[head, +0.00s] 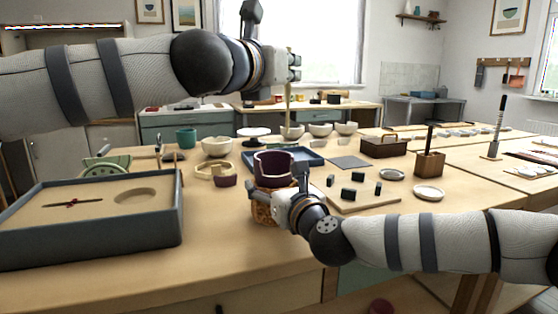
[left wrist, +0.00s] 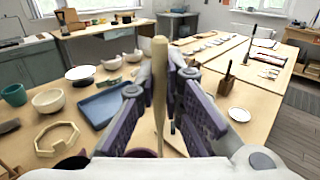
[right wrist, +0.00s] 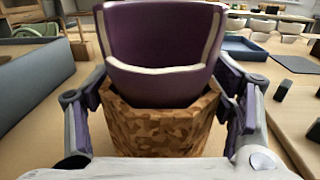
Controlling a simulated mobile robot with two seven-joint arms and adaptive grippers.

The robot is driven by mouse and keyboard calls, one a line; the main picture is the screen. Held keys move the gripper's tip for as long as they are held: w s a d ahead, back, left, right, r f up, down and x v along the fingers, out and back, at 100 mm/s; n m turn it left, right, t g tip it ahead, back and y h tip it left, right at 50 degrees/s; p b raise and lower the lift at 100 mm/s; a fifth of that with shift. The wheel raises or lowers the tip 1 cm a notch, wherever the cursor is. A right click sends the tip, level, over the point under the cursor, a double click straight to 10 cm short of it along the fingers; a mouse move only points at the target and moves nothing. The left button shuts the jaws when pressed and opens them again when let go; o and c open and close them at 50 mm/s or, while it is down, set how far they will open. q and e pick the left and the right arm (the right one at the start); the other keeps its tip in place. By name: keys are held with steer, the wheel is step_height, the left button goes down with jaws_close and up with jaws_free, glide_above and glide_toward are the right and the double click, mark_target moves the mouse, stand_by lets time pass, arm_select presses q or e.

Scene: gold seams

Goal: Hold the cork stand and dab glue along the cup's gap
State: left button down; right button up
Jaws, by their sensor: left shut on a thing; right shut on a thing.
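The dark purple cup (head: 273,160) sits upright in the brown cork stand (head: 262,212). In the right wrist view the cup (right wrist: 160,88) has a wide notch in its near wall, edged by a pale cream line. My right gripper (head: 282,207) is shut around the cork stand (right wrist: 160,128), one finger on each side. My left gripper (head: 289,66) is shut on a thin wooden stick (left wrist: 160,90), held roughly upright above and behind the cup. Whether the stick's lower end carries glue I cannot tell. A small purple piece (head: 224,181) lies left of the cup.
A large grey-blue tray (head: 90,240) stands at the left, beside a pale octagonal ring (head: 208,168). A blue tray (head: 312,156) is behind the cup. A board (head: 365,199) with small dark blocks lies to the right. Bowls stand farther back.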

steer(key=shift+f, duration=0.1)
steer(key=o, duration=1.3)
